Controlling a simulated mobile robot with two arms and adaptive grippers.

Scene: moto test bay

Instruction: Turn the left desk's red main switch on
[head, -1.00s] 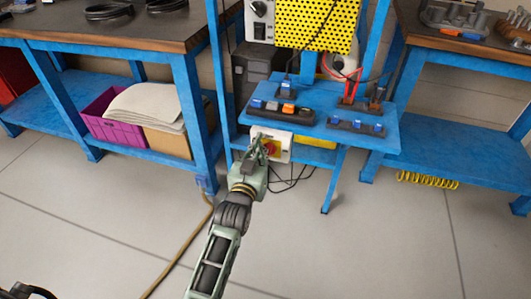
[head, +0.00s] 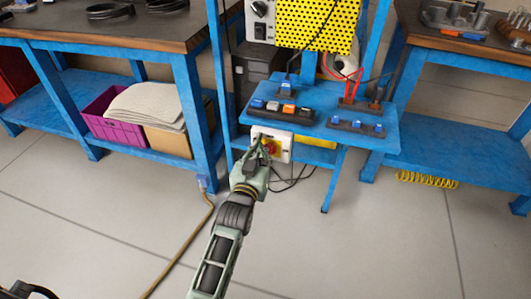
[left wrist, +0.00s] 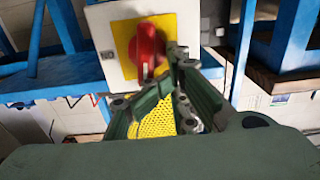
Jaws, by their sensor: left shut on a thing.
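The red main switch (head: 271,147) is a rotary knob on a yellow plate on a white box (head: 286,147), below the small blue desk shelf. In the left wrist view the red knob (left wrist: 149,45) stands roughly upright on its yellow plate (left wrist: 124,36). My left gripper (head: 261,150) is at the knob, and its green fingers (left wrist: 166,75) reach the knob's lower right side in the wrist view. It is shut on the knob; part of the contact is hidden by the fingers.
The blue shelf (head: 318,118) above carries switch strips and sockets. A workbench (head: 184,95) with a purple crate (head: 108,120) stands left, another bench (head: 450,150) right. Cables hang beside the box. A brown hose (head: 188,245) lies on the open floor.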

